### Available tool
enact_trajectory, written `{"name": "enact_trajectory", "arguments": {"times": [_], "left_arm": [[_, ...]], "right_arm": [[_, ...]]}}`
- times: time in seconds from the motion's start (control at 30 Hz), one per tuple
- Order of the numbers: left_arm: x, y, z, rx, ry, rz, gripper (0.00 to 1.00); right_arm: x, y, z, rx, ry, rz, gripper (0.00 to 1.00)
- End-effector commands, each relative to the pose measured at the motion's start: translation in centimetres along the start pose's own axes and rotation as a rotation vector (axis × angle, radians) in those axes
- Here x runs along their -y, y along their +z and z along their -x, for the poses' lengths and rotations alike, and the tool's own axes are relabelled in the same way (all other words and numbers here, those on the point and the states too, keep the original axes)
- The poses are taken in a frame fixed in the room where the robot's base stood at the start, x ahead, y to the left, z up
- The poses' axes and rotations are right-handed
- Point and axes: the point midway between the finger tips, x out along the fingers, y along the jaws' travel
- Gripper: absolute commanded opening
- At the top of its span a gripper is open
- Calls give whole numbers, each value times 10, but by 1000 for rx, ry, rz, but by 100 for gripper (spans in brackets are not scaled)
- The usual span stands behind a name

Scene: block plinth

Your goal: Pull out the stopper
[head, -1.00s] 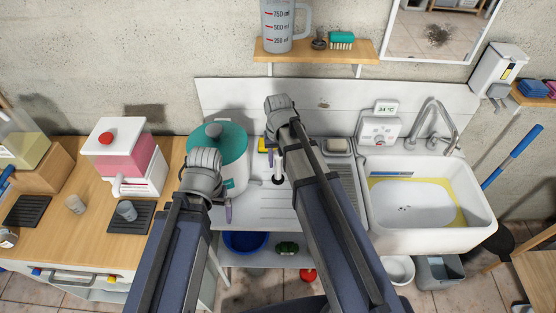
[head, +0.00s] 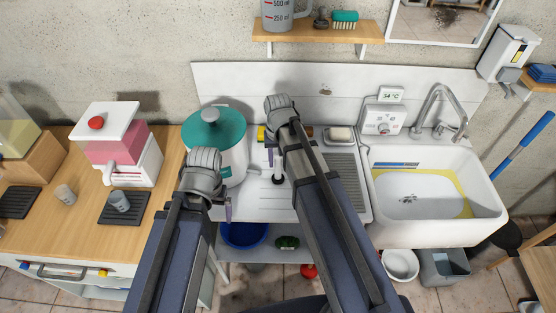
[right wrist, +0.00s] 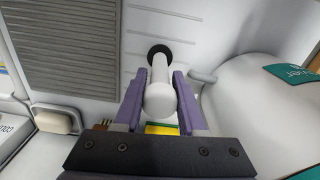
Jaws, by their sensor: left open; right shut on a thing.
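My right gripper (right wrist: 160,85) is shut on a white rounded handle (right wrist: 160,98) with a round black foot (right wrist: 158,54). In the head view the black foot (head: 278,180) shows over the white draining board (head: 275,208); I cannot tell whether it touches the board. My right arm hides much of the handle there. I cannot tell for sure that this is the stopper. The white sink (head: 440,234) is to the right, with dark marks around its drain. My left gripper (head: 228,210) is open and empty, in front of the teal-lidded white pot (head: 217,134).
A soap dish (head: 340,134) and a tap (head: 440,105) stand at the back. A pink-filled dispenser (head: 118,150) and small grey cups stand on the wooden counter (head: 60,228) at left. A blue bowl (head: 243,234) sits on the shelf below.

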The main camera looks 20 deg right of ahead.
Motion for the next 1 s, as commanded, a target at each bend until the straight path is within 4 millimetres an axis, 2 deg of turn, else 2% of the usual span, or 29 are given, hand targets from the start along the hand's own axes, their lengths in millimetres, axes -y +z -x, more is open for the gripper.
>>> {"name": "enact_trajectory", "arguments": {"times": [0.4,0.43,0.73,1.0], "left_arm": [[0,0,-4,0,0,0,96],[0,0,-3,0,0,0,96],[0,0,-3,0,0,0,96],[0,0,-2,0,0,0,96]], "right_arm": [[0,0,-4,0,0,0,0],[0,0,-3,0,0,0,42],[0,0,-3,0,0,0,75],[0,0,-2,0,0,0,75]]}}
